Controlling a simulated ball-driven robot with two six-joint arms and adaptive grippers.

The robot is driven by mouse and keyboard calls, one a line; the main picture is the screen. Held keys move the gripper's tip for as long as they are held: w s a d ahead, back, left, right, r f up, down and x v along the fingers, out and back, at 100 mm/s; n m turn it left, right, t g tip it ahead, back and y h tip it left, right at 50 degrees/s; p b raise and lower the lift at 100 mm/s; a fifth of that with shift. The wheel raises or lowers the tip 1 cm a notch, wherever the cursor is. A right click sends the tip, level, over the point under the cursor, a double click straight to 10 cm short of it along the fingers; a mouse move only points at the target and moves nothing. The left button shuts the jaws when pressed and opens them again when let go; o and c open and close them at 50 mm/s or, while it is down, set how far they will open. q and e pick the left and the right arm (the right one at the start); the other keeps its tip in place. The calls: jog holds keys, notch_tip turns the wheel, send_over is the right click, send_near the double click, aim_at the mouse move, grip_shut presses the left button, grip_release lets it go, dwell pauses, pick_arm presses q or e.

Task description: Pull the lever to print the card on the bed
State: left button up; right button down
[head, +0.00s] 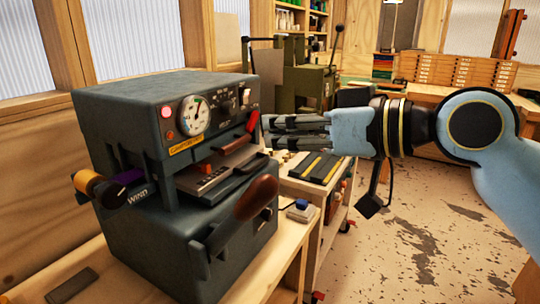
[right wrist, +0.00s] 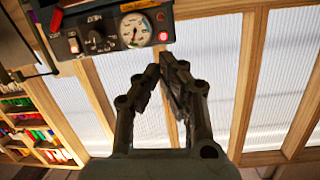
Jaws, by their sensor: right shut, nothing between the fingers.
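The dark grey foil press (head: 160,110) stands on the bench at left, with a round gauge (head: 195,115) on its front. A lever with a brown wooden handle (head: 257,198) sticks out low at its front right. The bed (head: 215,180) sits in the press opening; I cannot make out the card clearly. My right gripper (head: 266,131) is shut and empty, beside the press's right side and above the wooden handle. My left gripper is not in view.
A gold roll (head: 105,189) and a purple roll (head: 130,175) sit at the press's left. A trolley (head: 318,180) with dark strips stands behind the press, below my right gripper. A green machine (head: 295,85) stands further back. The floor at right is open.

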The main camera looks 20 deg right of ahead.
jog(key=x, duration=0.2)
jog(key=p+x, duration=0.1)
jog(key=shift+w+a+f, duration=0.2)
jog(key=shift+a+f, duration=0.05)
jog(key=shift+f, duration=0.05)
jog(key=s+f, duration=0.1)
jog(key=s+d+f, duration=0.1)
jog(key=shift+f, duration=0.4)
jog(key=shift+w+a+f, duration=0.1)
jog(key=shift+w, duration=0.05)
